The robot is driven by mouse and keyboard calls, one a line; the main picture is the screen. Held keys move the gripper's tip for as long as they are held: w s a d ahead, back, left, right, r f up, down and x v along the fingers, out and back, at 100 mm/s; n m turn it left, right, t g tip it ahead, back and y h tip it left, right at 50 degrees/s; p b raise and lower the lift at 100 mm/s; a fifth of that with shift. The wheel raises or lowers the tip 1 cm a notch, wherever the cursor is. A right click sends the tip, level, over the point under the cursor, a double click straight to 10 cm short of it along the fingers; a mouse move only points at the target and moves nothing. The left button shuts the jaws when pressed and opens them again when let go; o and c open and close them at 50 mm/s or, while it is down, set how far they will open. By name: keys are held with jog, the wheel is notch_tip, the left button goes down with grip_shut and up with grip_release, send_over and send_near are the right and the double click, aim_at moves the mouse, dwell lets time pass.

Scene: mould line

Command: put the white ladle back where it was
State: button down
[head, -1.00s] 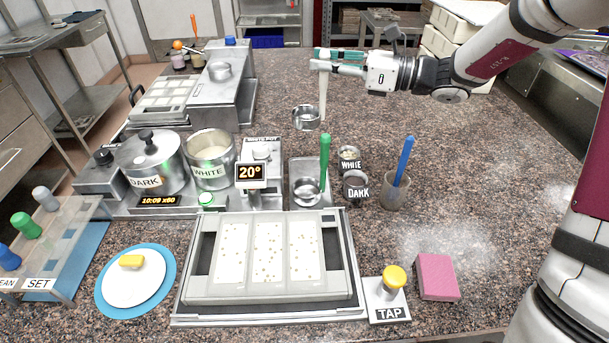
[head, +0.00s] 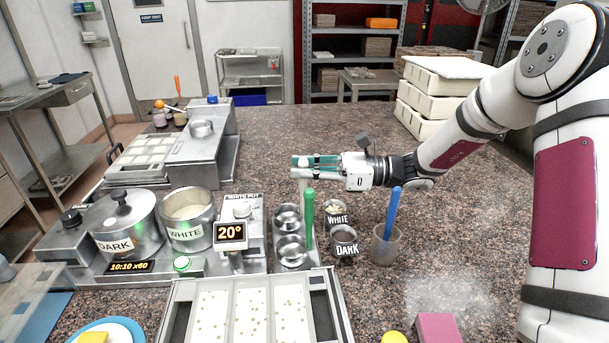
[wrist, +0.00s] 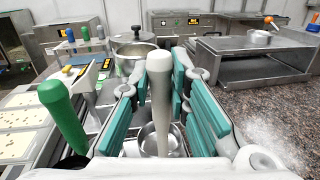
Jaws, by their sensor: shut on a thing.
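My gripper (head: 301,167) is shut on the handle of the white ladle (head: 302,187). The handle stands upright between the teal finger pads in the wrist view (wrist: 160,95). The white ladle's steel bowl (head: 287,216) is low, at the back part of the steel ladle rest (head: 314,263). I cannot tell whether the bowl touches the rest. The green ladle (head: 308,215) stands in the same rest, its bowl just in front of the white one's. Its green handle shows at the left in the wrist view (wrist: 64,115).
The WHITE pot (head: 189,220) and DARK pot (head: 122,225) stand left of the rest, with the 20° display (head: 231,236) between. Small WHITE (head: 337,218) and DARK (head: 345,245) cups and a cup with a blue-handled tool (head: 394,215) stand right.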

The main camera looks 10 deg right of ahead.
jog(key=shift+f, duration=0.65)
jog(key=c, duration=1.5)
grip_release()
jog(key=shift+f, duration=0.15)
jog(key=shift+d+r, duration=0.2)
jog(key=shift+r, duration=0.05)
jog(key=d, duration=0.3)
jog(key=s+d, duration=0.1)
jog(key=d, duration=0.3)
jog(key=s+d, duration=0.1)
jog(key=d, duration=0.3)
jog(key=shift+d, duration=0.25)
